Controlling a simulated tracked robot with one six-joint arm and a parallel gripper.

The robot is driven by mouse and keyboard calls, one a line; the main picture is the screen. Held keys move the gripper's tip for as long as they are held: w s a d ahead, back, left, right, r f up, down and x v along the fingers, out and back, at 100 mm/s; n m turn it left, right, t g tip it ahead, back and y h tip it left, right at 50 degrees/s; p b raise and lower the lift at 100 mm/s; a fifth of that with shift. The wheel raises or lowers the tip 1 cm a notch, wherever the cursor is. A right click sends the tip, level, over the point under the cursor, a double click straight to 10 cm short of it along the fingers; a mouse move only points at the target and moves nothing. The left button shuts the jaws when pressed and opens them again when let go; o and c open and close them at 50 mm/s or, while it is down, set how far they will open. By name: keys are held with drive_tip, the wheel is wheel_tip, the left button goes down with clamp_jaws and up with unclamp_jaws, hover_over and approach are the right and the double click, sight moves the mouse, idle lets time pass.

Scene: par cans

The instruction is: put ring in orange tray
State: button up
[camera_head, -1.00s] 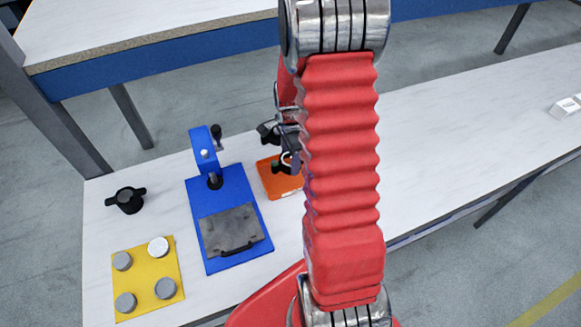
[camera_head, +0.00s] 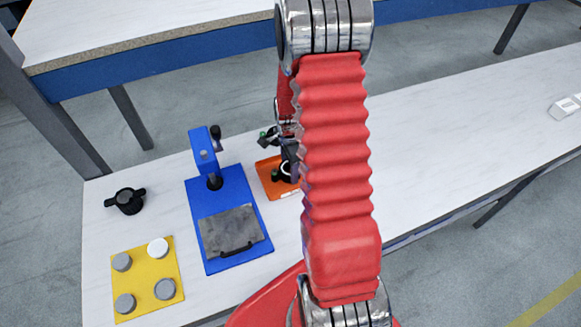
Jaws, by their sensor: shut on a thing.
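The orange tray (camera_head: 268,184) lies flat on the white bench, just right of the blue fixture. My gripper (camera_head: 284,171) is over the tray's right part, partly hidden by my red arm. It is shut on the ring (camera_head: 287,166), of which only a small pale curved edge shows among the dark fingers. I cannot tell whether the ring touches the tray floor.
A blue press-like fixture (camera_head: 203,152) with a grey plate stands left of the tray. A yellow plate (camera_head: 137,262) with several round discs and a black two-handled part (camera_head: 126,200) are further left. White boxes (camera_head: 565,107) lie far right. The bench between is clear.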

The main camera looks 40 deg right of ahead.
drive_tip(key=shift+f, duration=0.1)
drive_tip(key=o, duration=1)
drive_tip(key=shift+c, duration=0.2)
wheel_tip(320, 180, up, 12)
idle(0.4)
